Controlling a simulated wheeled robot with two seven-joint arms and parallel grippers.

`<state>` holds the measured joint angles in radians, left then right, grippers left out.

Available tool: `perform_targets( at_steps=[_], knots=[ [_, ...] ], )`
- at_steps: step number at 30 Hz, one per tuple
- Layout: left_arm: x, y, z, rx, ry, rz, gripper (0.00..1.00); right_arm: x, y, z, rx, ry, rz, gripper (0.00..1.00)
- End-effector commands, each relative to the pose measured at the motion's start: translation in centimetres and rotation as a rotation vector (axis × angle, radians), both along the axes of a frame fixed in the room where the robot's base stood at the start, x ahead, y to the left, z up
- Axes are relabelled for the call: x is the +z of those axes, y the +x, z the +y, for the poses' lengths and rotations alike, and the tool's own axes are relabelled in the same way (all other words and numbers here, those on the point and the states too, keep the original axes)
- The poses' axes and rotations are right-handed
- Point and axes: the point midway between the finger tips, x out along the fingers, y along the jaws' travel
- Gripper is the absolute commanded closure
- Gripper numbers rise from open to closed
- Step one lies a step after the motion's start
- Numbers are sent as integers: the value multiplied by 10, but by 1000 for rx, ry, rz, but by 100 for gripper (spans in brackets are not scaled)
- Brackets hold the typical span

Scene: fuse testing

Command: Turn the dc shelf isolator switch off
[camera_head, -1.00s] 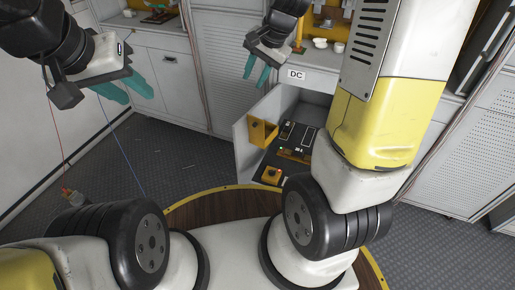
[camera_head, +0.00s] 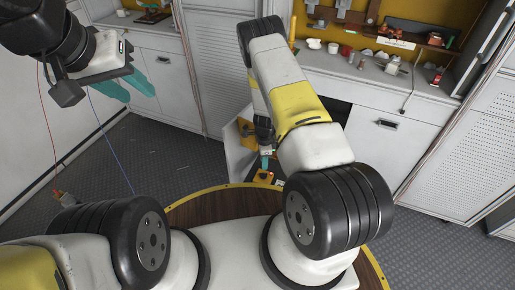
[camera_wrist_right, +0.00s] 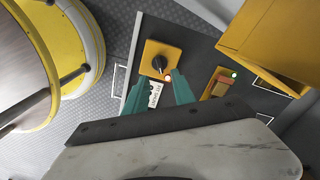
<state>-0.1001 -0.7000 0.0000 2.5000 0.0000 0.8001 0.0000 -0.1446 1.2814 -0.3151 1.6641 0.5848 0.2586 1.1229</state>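The isolator switch is a yellow square box (camera_wrist_right: 172,51) with a black rotary knob (camera_wrist_right: 158,64), on a dark panel in the right wrist view. In the head view its yellow box (camera_head: 264,176) shows just below my right gripper (camera_head: 265,164). In the right wrist view the teal fingers of my right gripper (camera_wrist_right: 161,80) are apart, one on either side below the knob. Nothing is seen between the fingertips except the box's lower edge and a small orange-white light. Contact with the knob cannot be told. My left gripper (camera_head: 136,86) is raised at the upper left, open and empty.
A white label (camera_wrist_right: 155,95) sits below the switch. A red-and-tan part with a lit green indicator (camera_wrist_right: 222,82) lies to its right, and a larger yellow box (camera_wrist_right: 275,38) stands at the upper right. White cabinets (camera_head: 375,125) and a counter line the back.

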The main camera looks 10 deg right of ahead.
Motion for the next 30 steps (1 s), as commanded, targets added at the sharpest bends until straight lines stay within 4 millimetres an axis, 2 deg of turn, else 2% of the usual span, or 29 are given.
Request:
perform_targets(
  at_steps=[12, 18, 25, 26, 30],
  knots=[
    [0, 0, 0, 0, 0, 0, 64, -62, -1, 0, 0, 0, 3, 69],
    [0, 0, 0, 0, 0, 0, 64, -74, -1, 0, 0, 0, 1, 69],
    [0, 0, 0, 0, 0, 0, 64, -75, -1, 0, 0, 0, 1, 69],
    [0, 0, 0, 0, 0, 0, 64, -75, -1, 0, 0, 0, 1, 73],
    [0, 0, 0, 0, 0, 0, 64, -75, -1, 0, 0, 0, 1, 100]
  ],
)
